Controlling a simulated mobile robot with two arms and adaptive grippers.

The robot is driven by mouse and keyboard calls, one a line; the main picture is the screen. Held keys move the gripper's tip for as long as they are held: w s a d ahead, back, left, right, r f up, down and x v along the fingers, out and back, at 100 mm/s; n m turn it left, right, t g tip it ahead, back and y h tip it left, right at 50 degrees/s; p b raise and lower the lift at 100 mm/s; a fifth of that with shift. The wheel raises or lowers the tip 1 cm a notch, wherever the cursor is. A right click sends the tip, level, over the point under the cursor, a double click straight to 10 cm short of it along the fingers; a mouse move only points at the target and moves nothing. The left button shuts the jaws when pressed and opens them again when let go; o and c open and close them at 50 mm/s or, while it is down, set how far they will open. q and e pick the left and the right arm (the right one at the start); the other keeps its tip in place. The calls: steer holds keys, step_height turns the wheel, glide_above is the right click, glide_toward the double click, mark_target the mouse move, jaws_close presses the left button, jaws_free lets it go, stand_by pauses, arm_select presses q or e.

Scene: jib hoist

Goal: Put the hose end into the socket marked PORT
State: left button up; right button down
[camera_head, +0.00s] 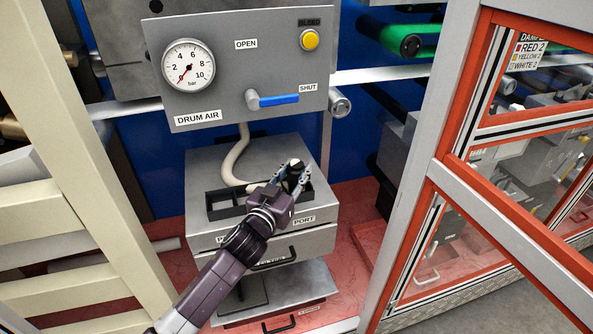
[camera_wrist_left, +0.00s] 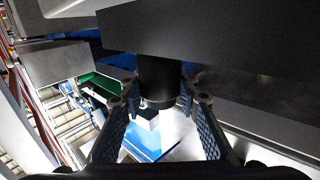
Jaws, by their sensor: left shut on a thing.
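The beige hose (camera_head: 236,158) hangs from the drum air panel and bends toward my left gripper (camera_head: 294,176). The gripper is shut on the black hose end (camera_head: 296,163), above the right part of the grey cabinet top. In the left wrist view, a dark cylinder, the hose end (camera_wrist_left: 158,78), stands between the two fingers of the left gripper (camera_wrist_left: 163,98). The PORT label (camera_head: 304,220) is on the cabinet front below the gripper. A dark square-walled socket (camera_head: 320,193) shows partly behind the gripper. I cannot tell whether the hose end is inside it.
Another dark square socket (camera_head: 224,204) stands to the left on the cabinet top (camera_head: 210,165). Above are a pressure gauge (camera_head: 188,66), a blue lever (camera_head: 278,99) by SHUT and a yellow button (camera_head: 309,40). A red-framed glazed door (camera_head: 440,170) stands at right.

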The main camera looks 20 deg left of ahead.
arm_select(q)
steer(key=shift+f, duration=0.1)
steer(key=o, duration=1.3)
steer(key=shift+r, duration=0.25)
steer(key=s, duration=0.4)
steer(key=s+a, duration=0.1)
steer(key=s, duration=0.3)
steer(key=s+b, duration=0.1)
steer(key=s, duration=0.3)
steer(key=shift+a+f, duration=0.1)
steer(key=shift+a, duration=0.1)
